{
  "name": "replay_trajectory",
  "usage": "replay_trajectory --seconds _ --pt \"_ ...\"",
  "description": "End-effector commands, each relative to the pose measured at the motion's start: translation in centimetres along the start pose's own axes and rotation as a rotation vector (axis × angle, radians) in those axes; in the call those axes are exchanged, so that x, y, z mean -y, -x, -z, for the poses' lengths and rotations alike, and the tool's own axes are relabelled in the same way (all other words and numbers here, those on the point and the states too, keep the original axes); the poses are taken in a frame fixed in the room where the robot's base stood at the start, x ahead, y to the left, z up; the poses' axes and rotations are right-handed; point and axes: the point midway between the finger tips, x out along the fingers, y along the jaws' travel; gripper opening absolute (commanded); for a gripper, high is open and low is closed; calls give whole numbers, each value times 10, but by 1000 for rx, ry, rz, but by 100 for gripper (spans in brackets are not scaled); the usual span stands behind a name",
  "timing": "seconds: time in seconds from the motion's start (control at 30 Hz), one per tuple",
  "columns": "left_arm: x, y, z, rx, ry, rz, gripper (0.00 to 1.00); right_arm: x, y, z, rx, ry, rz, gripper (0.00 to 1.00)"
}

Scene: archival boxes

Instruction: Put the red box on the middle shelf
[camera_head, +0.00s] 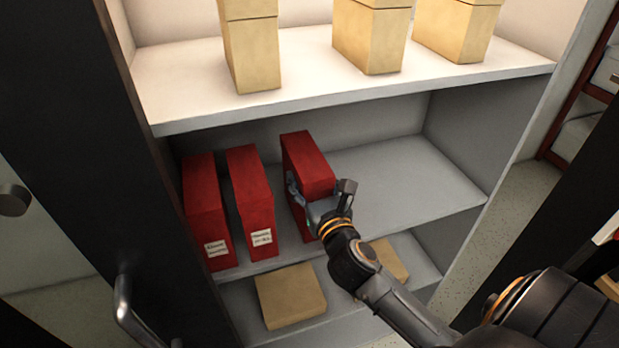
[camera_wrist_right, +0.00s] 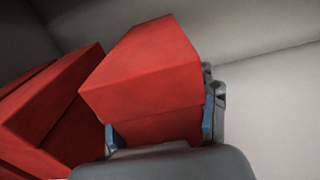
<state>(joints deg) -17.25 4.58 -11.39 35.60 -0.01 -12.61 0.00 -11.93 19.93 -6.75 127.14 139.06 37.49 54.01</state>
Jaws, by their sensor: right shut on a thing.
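The red box (camera_head: 307,163) stands upright on the middle shelf (camera_head: 405,190), right of two other red boxes. My right gripper (camera_head: 318,198) reaches in from the lower right and is shut on the box, with its fingers on both sides near the front. In the right wrist view the red box (camera_wrist_right: 150,75) fills the space between the fingers (camera_wrist_right: 165,125). Whether its bottom touches the shelf is hidden. My left gripper is not in view.
Two labelled red boxes (camera_head: 205,215) (camera_head: 250,200) stand at the shelf's left, with a gap before the held box. The shelf's right part is clear. Tan boxes (camera_head: 252,50) stand on the shelf above; flat tan boxes (camera_head: 290,295) lie below. A dark door with handle (camera_head: 125,305) is at left.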

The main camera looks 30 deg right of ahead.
Motion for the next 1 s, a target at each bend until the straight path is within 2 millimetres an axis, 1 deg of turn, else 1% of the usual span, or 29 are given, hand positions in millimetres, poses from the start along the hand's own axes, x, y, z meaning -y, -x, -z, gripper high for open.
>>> replay_trajectory --seconds 0.07,0.17,0.2,0.3,0.57,0.7,0.77,0.87,1.0 --pt "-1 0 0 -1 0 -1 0 0 0 -2 4 0 -1 8" --pt "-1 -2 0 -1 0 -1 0 0 0 2 3 0 0 8" --pt "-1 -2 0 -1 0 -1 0 0 0 3 0 0 1 62" --pt "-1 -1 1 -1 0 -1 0 0 0 3 0 0 1 81" --pt "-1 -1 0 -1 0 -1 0 0 0 3 -1 0 1 81" --pt "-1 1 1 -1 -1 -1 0 0 1 -1 0 0 0 81" --pt "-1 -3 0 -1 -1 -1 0 0 7 2 -2 1 0 81" --pt "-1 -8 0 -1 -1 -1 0 0 24 4 -4 0 -1 81" --pt "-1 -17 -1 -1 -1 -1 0 0 57 5 -5 -2 -1 81"
